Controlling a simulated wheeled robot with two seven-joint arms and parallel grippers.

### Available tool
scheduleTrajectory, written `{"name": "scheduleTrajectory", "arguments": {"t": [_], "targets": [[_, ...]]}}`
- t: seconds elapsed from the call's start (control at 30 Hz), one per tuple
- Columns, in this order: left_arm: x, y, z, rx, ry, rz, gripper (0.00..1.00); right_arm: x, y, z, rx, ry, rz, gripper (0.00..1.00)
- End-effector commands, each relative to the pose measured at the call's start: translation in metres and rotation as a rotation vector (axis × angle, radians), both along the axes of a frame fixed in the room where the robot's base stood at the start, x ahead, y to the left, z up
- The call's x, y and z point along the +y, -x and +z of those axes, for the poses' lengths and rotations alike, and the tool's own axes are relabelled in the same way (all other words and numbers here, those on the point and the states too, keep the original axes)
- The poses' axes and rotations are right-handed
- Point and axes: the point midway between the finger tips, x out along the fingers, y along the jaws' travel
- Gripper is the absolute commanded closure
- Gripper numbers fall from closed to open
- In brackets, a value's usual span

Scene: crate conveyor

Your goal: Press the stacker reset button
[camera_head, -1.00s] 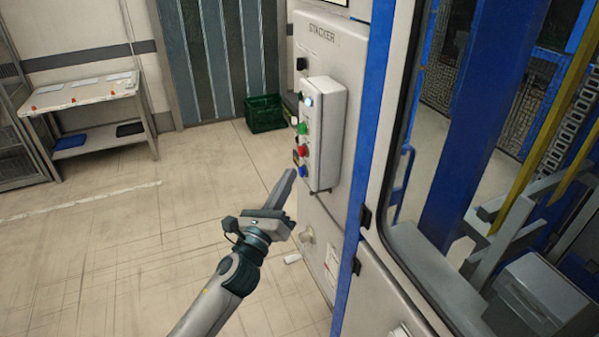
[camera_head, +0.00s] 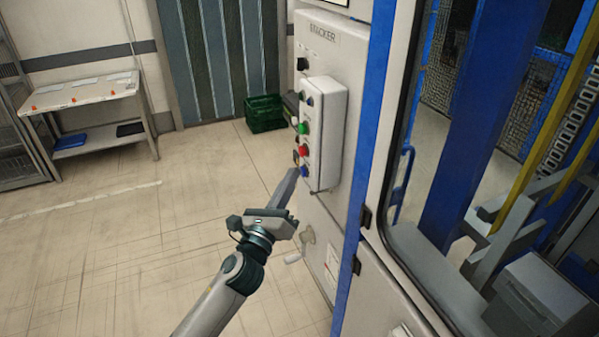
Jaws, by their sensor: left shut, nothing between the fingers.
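The stacker control box (camera_head: 330,140) is a pale upright box on the white cabinet marked STACKER. From top to bottom it carries a dark round element (camera_head: 309,100), a green button (camera_head: 303,128), a red button (camera_head: 302,151) and a blue button (camera_head: 305,171). Their labels are too small to read. My left gripper (camera_head: 293,172) is shut and empty, its fingers pointing up at the blue button. The fingertips are at the button's left edge in the picture; I cannot tell whether they touch it. My right gripper is not in view.
A black knob (camera_head: 302,64) sits above the box. A crank-like handle (camera_head: 300,250) sticks out low on the cabinet. A green crate (camera_head: 265,113) stands on the floor behind. A work table (camera_head: 85,95) is at the left. The floor between is clear.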

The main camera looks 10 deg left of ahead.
Motion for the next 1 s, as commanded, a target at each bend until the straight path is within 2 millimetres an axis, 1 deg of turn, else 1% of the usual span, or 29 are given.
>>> {"name": "scheduleTrajectory", "arguments": {"t": [0.17, 0.6, 1.0], "targets": [[0.000, 0.001, 0.000, -0.001, 0.000, -0.001, 1.00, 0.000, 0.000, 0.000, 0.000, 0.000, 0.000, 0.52], [0.013, 0.010, 0.000, -0.001, -0.001, -0.001, 1.00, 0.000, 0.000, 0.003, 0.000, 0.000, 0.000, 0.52], [0.015, 0.010, 0.000, 0.000, 0.000, 0.000, 1.00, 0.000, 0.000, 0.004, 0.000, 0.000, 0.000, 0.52]]}}
